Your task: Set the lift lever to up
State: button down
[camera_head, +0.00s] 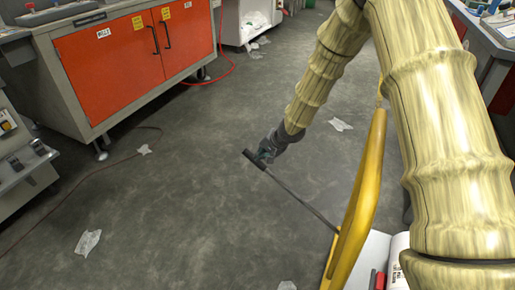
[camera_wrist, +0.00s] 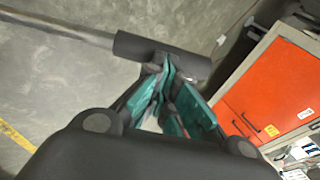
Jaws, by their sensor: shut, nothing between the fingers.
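The lift lever (camera_head: 296,198) is a thin dark rod with a black crossbar grip. It slants from the yellow frame at lower right up to the left, over the open floor. In the wrist view its black crossbar (camera_wrist: 140,46) lies just beyond my fingertips, with the rod running off to the upper left. My gripper (camera_head: 266,154) is at the crossbar in the head view. Its teal fingers (camera_wrist: 168,70) are closed together with nothing between them, right against or very near the crossbar. I cannot tell whether they touch it.
A yellow frame (camera_head: 359,205) rises at lower right, beside a white surface with a red item. An orange-fronted cabinet (camera_head: 110,60) stands at upper left, with a red hose on the floor. The grey floor (camera_head: 190,190) is mostly clear, with scattered crumpled film scraps (camera_head: 88,242).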

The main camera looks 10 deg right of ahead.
jog(key=shift+f, duration=0.2)
jog(key=shift+s+r, duration=0.1)
jog(key=shift+r, duration=0.05)
jog(key=p+v, duration=0.4)
jog(key=p, duration=0.1)
jog(key=shift+r, duration=0.2)
jog(key=p+v, duration=0.2)
jog(key=v, duration=0.7)
jog(key=shift+d+r+p, duration=0.15)
jog(key=shift+d+p, duration=0.05)
jog(key=shift+p, duration=0.2)
jog(key=b+x, duration=0.4)
jog(key=x, duration=0.6)
jog(key=shift+s+f, duration=0.1)
jog(key=shift+f, duration=0.2)
jog(key=shift+b+x, duration=1.6)
jog(key=shift+b, duration=0.25)
jog(key=shift+a, duration=0.2)
jog(key=shift+r, duration=0.15)
